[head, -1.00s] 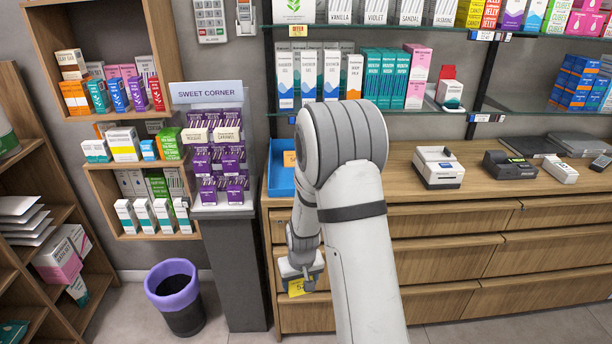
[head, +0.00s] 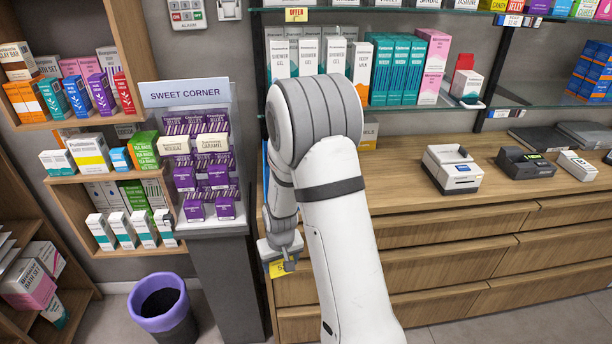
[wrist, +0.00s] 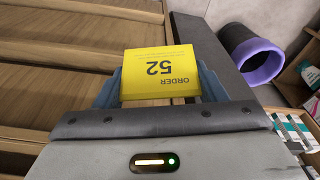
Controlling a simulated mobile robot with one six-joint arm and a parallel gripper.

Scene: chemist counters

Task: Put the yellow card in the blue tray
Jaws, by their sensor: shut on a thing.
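The yellow card (wrist: 158,62), printed ORDER 52, is held between the two fingers of my gripper (wrist: 162,88) in the wrist view. In the head view, my gripper (head: 282,258) hangs low in front of the wooden drawers, and the yellow card (head: 280,269) shows below it. The blue tray (head: 265,170) is almost wholly hidden behind my arm in the head view; only a thin blue strip shows on the left end of the counter. The card is apart from the tray and lower than the counter top.
The wooden counter (head: 405,172) is clear in its middle, with a printer (head: 453,170) and a card terminal (head: 525,163) to the right. The Sweet Corner stand (head: 187,95) is left of my arm. A purple-rimmed bin (head: 160,305) stands on the floor.

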